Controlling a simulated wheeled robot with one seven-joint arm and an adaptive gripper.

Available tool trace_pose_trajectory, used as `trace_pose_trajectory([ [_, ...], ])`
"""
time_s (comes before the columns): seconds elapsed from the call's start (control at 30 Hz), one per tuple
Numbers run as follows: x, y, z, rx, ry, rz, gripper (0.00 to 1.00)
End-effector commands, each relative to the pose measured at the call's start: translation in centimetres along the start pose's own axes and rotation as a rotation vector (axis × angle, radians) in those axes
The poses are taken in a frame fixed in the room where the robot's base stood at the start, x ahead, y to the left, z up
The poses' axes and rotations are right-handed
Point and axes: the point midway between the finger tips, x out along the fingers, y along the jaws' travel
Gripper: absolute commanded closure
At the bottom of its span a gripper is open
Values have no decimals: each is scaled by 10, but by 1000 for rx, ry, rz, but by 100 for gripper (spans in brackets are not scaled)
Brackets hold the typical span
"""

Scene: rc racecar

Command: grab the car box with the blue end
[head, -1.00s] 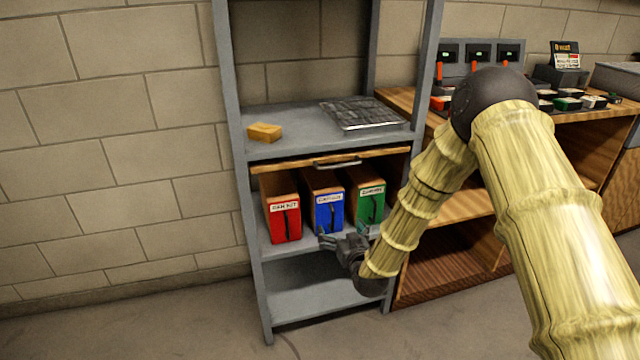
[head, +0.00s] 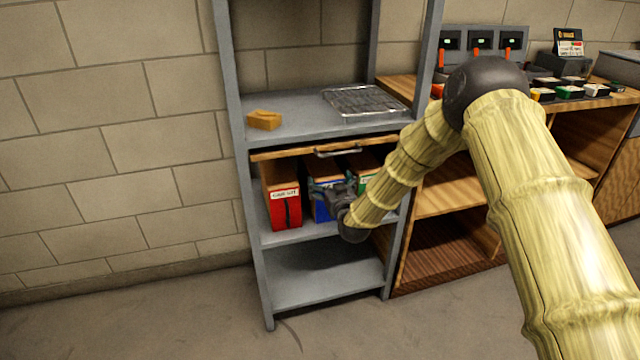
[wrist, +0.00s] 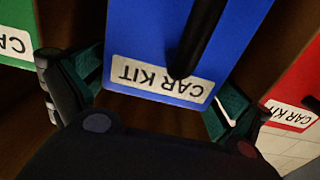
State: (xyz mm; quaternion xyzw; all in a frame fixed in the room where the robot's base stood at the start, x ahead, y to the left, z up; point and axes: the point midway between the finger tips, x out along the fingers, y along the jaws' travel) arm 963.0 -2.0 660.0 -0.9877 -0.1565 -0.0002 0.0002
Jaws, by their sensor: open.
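The car box with the blue end (head: 322,212) stands between two others on the middle shelf in the head view, largely hidden by my gripper (head: 335,190). In the wrist view the blue end (wrist: 185,45) is close, upside down, with a white "CAR KIT" label and a dark vertical handle. My gripper (wrist: 160,98) is open, with one finger by each side edge of the blue end. I cannot tell whether the fingers touch the box.
The red-ended box (head: 285,210) stands left of the blue one and the green-ended box (head: 366,185) right, with narrow gaps. The lower shelf (head: 325,275) is empty. A workbench (head: 455,195) adjoins at right.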

Motion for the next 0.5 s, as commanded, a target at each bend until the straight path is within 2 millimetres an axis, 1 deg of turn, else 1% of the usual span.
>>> trace_pose_trajectory([
  [0.03, 7, 1, 2, 0, 2, 1, 0],
  [0.1, 16, 1, 2, 0, 1, 1, 0],
  [0.2, 24, 1, 1, 0, 1, 1, 0],
  [0.3, 28, 1, 1, 0, -1, 0, 0],
  [0.5, 28, 0, 1, 0, -1, 0, 0],
])
